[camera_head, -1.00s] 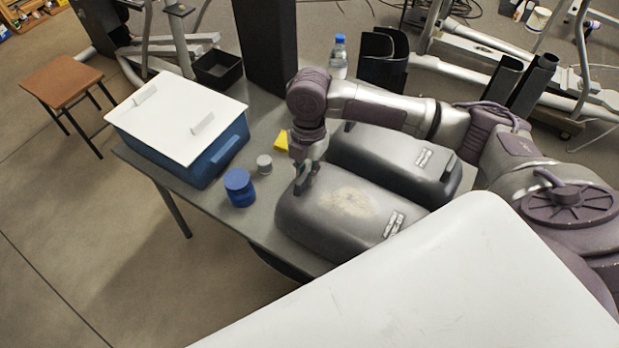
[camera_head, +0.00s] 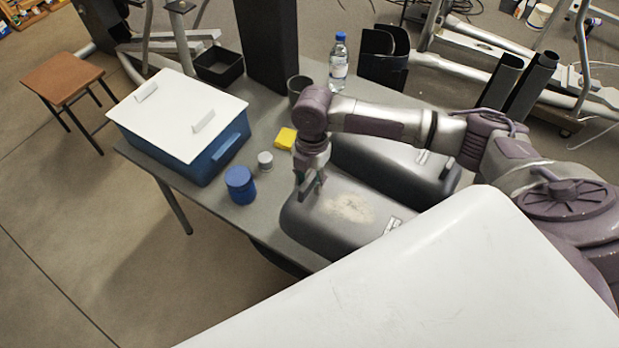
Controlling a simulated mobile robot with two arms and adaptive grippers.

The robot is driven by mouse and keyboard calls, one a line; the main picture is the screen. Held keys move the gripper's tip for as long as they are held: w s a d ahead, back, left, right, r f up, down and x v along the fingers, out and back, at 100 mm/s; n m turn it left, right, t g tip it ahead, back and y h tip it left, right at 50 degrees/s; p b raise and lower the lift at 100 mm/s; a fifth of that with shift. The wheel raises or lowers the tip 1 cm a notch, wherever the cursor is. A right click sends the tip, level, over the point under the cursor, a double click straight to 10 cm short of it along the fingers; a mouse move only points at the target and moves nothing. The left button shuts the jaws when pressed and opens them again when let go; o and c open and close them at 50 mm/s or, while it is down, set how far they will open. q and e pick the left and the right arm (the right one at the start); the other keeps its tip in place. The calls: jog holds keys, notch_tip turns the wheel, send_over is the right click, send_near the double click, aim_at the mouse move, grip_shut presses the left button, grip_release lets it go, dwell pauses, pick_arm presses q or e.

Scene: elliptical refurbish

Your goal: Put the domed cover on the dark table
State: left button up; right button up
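Two dark grey domed covers rest side by side on a grey table (camera_head: 225,222). The nearer domed cover (camera_head: 347,207) has a pale worn patch on top; the farther cover (camera_head: 392,165) is partly behind my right arm. My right gripper (camera_head: 309,187) points down at the left end of the nearer cover, with its fingers around or beside a small grey tab there. I cannot tell whether they are closed on it. My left gripper is not in view. The cover's near right side is hidden by a white surface in the foreground.
On the table stand a blue box with white lid (camera_head: 180,113), a blue jar (camera_head: 240,185), a small grey jar (camera_head: 265,161), a yellow block (camera_head: 285,138), a dark cup (camera_head: 298,87) and a water bottle (camera_head: 338,62). A brown stool (camera_head: 62,77) stands left on open floor.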

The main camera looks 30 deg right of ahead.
jog(key=shift+r, duration=0.1)
notch_tip(320, 180, up, 12)
jog(key=w+d+b, duration=0.1)
dwell(0.5)
dwell(0.4)
